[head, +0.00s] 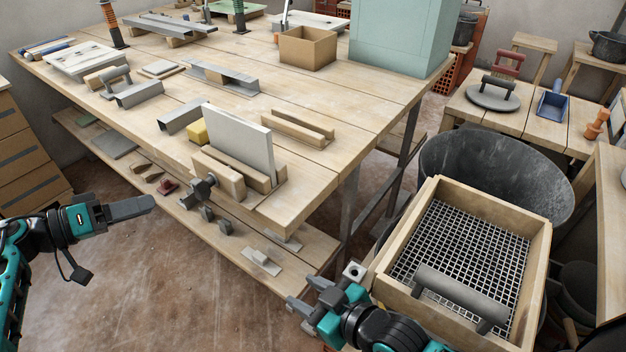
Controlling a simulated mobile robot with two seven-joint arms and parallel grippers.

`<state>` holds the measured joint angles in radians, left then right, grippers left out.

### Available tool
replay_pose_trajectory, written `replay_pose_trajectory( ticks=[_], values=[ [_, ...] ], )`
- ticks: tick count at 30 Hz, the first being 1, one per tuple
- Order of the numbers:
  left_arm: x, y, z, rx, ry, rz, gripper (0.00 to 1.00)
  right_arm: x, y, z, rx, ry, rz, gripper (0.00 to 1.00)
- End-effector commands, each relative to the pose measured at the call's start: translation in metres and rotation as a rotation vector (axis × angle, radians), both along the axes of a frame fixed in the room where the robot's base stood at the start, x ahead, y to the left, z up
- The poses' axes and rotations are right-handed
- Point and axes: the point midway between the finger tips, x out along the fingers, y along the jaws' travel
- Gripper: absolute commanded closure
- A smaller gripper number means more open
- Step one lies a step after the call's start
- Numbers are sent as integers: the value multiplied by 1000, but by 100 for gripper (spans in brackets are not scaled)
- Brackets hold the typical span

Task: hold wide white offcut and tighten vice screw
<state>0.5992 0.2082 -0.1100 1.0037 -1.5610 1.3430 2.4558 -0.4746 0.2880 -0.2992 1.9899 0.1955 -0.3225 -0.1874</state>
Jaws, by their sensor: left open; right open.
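The wide white offcut (238,138) stands upright on edge at the near corner of the workbench, between the wooden jaws of the vice (222,176). The vice screw (199,192) is a dark handle on the front of the near jaw, facing me. Whether the jaws press on the offcut cannot be told. My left gripper (150,204) is open and empty, off the bench's front edge, left of the screw. My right gripper (324,288) is open and empty, below and right of the vice, near the sieve. Neither gripper touches the offcut or screw.
A yellow block (197,131) sits just left of the offcut. Metal channels (183,115) and wooden strips (297,126) lie on the bench. A lower shelf (187,217) with small parts runs beneath. A wooden-framed sieve (540,262) and black bucket (452,150) stand at right.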

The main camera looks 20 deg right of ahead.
Motion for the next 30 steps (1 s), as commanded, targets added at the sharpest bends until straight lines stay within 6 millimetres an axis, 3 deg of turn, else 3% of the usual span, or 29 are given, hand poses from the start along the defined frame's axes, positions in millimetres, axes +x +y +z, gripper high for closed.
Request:
replay_pose_trajectory(
  ticks=[1,6,15,22,27,30],
  values=[
    [0,0,0,0,0,0,57,13,8,18,-19,-70,76,54],
    [0,0,0,0,0,0,57,35,1,102,14,-241,112,54],
    [0,0,0,0,0,0,57,36,8,211,54,-456,218,54],
    [0,0,0,-1,0,1,57,67,-1,220,133,-564,239,54],
    [0,0,0,-1,0,1,57,98,-27,238,184,-672,195,54],
    [0,0,0,0,-1,0,57,108,-42,196,226,-532,180,54]
  ],
)
